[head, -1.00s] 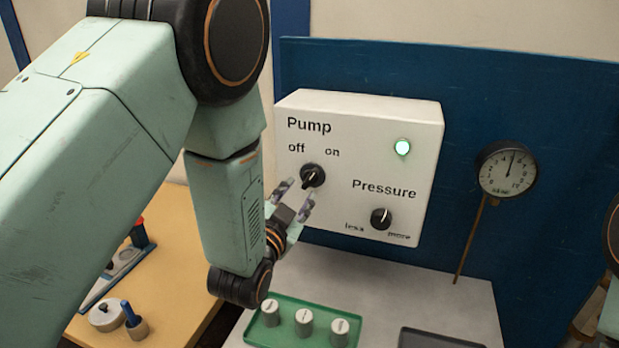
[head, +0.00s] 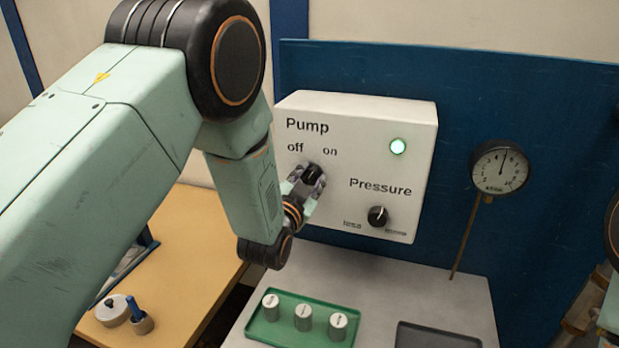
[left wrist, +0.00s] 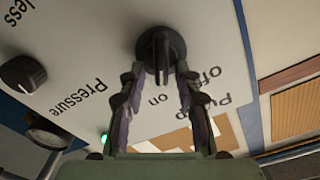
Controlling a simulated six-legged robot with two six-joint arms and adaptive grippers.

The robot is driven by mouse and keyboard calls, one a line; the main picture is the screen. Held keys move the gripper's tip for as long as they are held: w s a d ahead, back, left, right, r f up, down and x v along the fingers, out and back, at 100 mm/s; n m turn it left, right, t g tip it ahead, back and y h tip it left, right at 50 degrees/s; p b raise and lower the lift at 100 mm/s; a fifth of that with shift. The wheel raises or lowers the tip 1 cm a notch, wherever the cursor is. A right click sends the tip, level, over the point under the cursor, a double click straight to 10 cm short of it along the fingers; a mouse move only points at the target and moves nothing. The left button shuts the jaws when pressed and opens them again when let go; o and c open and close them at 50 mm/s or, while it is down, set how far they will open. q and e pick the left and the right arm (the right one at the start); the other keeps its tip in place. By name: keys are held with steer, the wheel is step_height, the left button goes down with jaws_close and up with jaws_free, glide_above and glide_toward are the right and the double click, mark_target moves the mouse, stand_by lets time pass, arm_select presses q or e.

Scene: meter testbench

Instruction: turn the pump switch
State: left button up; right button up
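The pump switch (head: 312,173) is a black rotary knob under the word "Pump" on a white control box (head: 360,130), with "off" and "on" printed above it. In the left wrist view the knob (left wrist: 160,52) lies just beyond my left fingertips, its raised grip between the two finger lines. My left gripper (head: 303,186) is at the knob in the head view, and its fingers partly cover it. In the left wrist view the gripper (left wrist: 158,75) has its fingers apart, with a gap between them. Whether they touch the knob is unclear. My right gripper is out of view.
A pressure knob (head: 378,216) sits lower right on the box. A green lamp (head: 398,146) is lit. A gauge (head: 500,168) stands to the right on a thin pipe. A green tray (head: 262,335) with several weights lies below on the bench.

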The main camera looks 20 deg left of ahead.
arm_select(q)
steer(key=shift+w+a+f, duration=0.25)
steer(key=shift+w+a, duration=0.05)
steer(key=shift+w, duration=0.05)
steer(key=shift+c, duration=2.3)
jaws_close()
steer(key=shift+d, duration=0.15)
steer(key=shift+r, duration=0.1)
steer(key=shift+n, duration=0.4)
steer(key=n, duration=0.3)
steer(key=n+b, duration=0.1)
steer(key=shift+a+r+n, duration=0.1)
steer(key=shift+a+n, duration=0.2)
steer(key=shift+n, duration=0.1)
steer(key=n, duration=0.4)
steer(key=n+b, duration=0.1)
steer(key=n, duration=0.1)
steer(key=shift+a, duration=0.25)
steer(key=shift+r+n, duration=0.1)
steer(key=shift+n, duration=0.2)
